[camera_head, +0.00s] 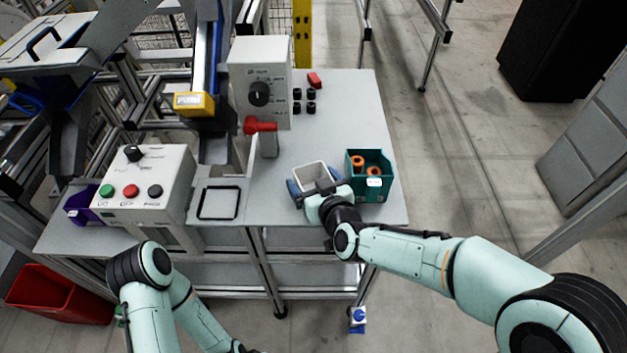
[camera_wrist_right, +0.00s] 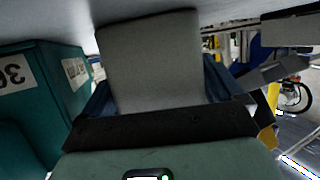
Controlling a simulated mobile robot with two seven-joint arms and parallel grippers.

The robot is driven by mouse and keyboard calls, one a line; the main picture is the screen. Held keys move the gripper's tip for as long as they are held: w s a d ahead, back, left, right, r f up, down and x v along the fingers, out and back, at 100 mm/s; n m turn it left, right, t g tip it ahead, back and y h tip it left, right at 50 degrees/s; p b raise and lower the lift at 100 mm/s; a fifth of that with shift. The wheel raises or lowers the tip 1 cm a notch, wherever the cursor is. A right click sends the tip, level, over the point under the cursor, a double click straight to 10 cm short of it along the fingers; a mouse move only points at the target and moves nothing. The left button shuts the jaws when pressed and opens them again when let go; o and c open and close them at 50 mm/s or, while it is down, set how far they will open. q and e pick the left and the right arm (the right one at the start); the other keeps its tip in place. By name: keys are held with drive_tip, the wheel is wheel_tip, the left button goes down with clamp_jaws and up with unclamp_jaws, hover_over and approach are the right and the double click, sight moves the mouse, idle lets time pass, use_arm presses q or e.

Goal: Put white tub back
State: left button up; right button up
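The white tub (camera_head: 313,174) is upright and open-topped at the front right of the grey table, just left of the teal bin. My right gripper (camera_head: 315,185) reaches it from the front, with one blue finger on each side. In the right wrist view the tub (camera_wrist_right: 152,60) fills the space between the blue fingers (camera_wrist_right: 160,95), which appear to press on its sides. Whether its base touches the table cannot be told. A black square outline (camera_head: 219,218) lies at the table's front, left of the tub.
The teal bin (camera_head: 378,190) with orange parts stands close to the right gripper. A button box (camera_head: 145,188) and purple bin (camera_head: 82,206) are left. Black parts and a red part (camera_head: 314,80) lie at back.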

drive_tip(key=shift+r, duration=0.1)
drive_tip(key=shift+r, duration=0.25)
drive_tip(key=p+v, duration=0.2)
drive_tip(key=v, duration=1)
drive_tip(key=shift+f, duration=0.15)
